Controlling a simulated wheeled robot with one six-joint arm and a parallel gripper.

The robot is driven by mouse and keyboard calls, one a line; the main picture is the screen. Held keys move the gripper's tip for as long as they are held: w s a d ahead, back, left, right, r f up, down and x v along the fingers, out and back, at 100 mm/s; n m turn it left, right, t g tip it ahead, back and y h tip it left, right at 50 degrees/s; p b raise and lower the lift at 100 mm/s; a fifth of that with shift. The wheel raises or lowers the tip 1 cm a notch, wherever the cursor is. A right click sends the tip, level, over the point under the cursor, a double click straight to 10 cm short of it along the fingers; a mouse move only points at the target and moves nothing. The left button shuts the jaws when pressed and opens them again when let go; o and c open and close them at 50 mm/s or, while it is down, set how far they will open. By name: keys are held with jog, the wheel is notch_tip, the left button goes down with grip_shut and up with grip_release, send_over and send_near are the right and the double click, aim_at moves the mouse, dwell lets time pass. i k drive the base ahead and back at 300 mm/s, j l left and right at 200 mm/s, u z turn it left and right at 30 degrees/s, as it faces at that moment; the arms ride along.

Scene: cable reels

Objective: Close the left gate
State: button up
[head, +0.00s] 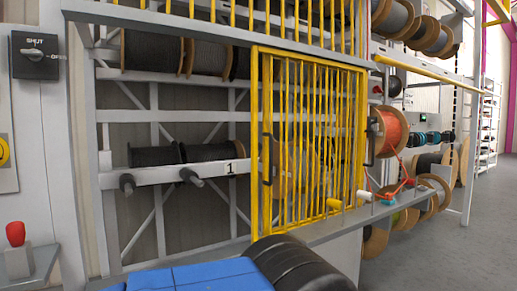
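The left gate appears to be the yellow barred panel (256,150) with a black handle (268,160) on its left edge. It is slid to the right, overlapping another set of yellow bars behind it. The rack bay to its left is open, showing bare shelves and dark reels. A second dark handle shows at the right edge of the bars. My gripper is not in view.
A switch box marked SHUT and OPEN (40,55) is on the left post, with a red knob (15,234) below. Black cable reels (185,155) sit by the beam marked 1. An orange reel (390,130) is at right. Grey floor (480,235) is clear at right.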

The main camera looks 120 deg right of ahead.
aim_at(254, 50)
jog(key=z, duration=0.4)
jog(key=l+z, duration=0.15)
jog(key=z, duration=0.6)
jog(key=l+z, duration=0.15)
jog(key=z, duration=0.6)
jog(key=j+z, duration=0.15)
jog(key=z, duration=0.3)
jog(key=j+z, duration=0.1)
jog(key=z, duration=0.3)
jog(key=j+z, duration=0.1)
jog(key=z, duration=0.3)
jog(key=j+z, duration=0.1)
jog(key=z, duration=0.35)
jog(key=l+z, duration=0.15)
jog(key=z, duration=0.45)
